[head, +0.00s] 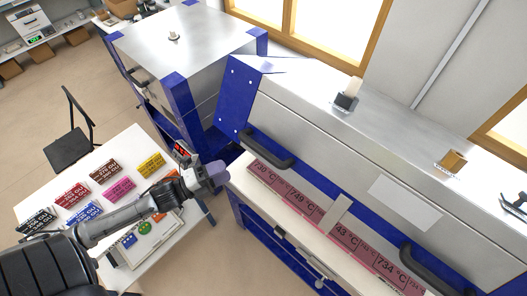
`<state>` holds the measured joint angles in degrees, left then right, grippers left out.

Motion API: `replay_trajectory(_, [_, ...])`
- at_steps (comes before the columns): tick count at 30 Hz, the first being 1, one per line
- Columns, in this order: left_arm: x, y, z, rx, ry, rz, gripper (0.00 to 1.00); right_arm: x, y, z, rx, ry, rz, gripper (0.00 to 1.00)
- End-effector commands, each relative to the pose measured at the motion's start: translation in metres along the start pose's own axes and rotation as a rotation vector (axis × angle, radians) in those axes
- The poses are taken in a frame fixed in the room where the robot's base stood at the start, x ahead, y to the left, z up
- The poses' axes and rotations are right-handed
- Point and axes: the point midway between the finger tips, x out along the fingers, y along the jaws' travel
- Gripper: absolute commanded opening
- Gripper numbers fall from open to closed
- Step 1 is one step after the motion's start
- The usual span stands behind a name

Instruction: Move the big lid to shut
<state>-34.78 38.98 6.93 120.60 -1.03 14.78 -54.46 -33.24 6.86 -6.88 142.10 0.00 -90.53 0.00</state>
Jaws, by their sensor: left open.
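The big lid (335,130) is the long grey metal cover of the large kiln at right. It has two black handles, a near-left handle (268,149) and a right handle (425,268). The lid stands raised, and the pale kiln bed (236,173) shows below its front edge with several pink labelled strips (308,213). My left arm reaches in from the lower left. My left gripper (186,154) is small and dark, appears left of the lid's left handle and is apart from it. It is open and holds nothing I can see. My right gripper is not in view.
A square metal kiln (185,42) with blue corners stands behind left. A white table (125,150) carries several coloured labelled packs. A black folding chair (72,140) stands beyond it. A window and wall rise behind the lid. Floor shows between table and large kiln.

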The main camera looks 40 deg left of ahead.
Motion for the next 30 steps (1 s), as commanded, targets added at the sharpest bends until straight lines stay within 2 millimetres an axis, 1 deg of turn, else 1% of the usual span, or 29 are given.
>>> replay_trajectory(5, [0.011, -0.001, 0.001, 0.023, -0.002, -0.001, 0.53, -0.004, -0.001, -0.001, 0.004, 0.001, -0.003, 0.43])
replay_trajectory(8, [0.025, -0.002, 0.001, 0.022, -0.002, -0.001, 0.53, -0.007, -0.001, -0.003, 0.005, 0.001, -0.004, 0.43])
replay_trajectory(21, [0.096, -0.002, 0.001, 0.021, -0.003, 0.001, 0.53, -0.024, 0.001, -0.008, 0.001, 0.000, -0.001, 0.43])
replay_trajectory(24, [0.109, -0.002, 0.001, 0.020, -0.002, 0.001, 0.53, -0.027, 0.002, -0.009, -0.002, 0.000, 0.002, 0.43])
replay_trajectory(30, [0.128, 0.000, 0.001, 0.019, -0.003, 0.003, 0.53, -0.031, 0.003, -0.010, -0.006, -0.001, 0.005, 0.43])
